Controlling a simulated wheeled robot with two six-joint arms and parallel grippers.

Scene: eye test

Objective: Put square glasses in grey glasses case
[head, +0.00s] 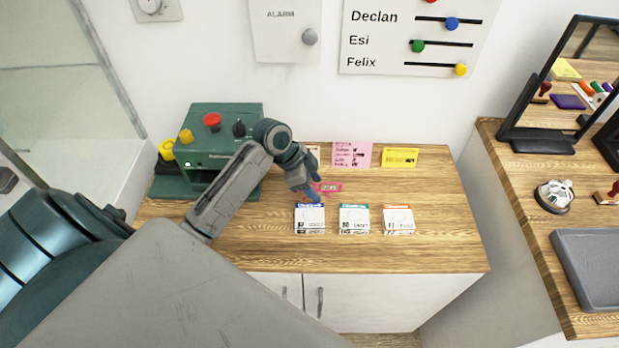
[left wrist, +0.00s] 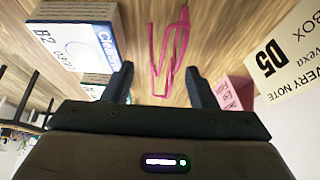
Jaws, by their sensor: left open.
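A thin pink frame (head: 329,187), which looks like a pair of glasses, lies on the wooden counter. It also shows in the left wrist view (left wrist: 158,58), beyond the fingertips; its exact shape is hard to tell. My left gripper (head: 312,190) is close to it, partly in front of it in the head view. I see no grey glasses case that I can be sure of. My right gripper is not in view.
Three small white boxes stand in front, with blue (head: 310,226), teal (head: 354,226) and orange (head: 398,226) tops. A pink card (head: 352,154) and yellow card (head: 400,157) stand behind. A green machine (head: 225,125) is at left. A grey tray (head: 572,240) lies on the right counter.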

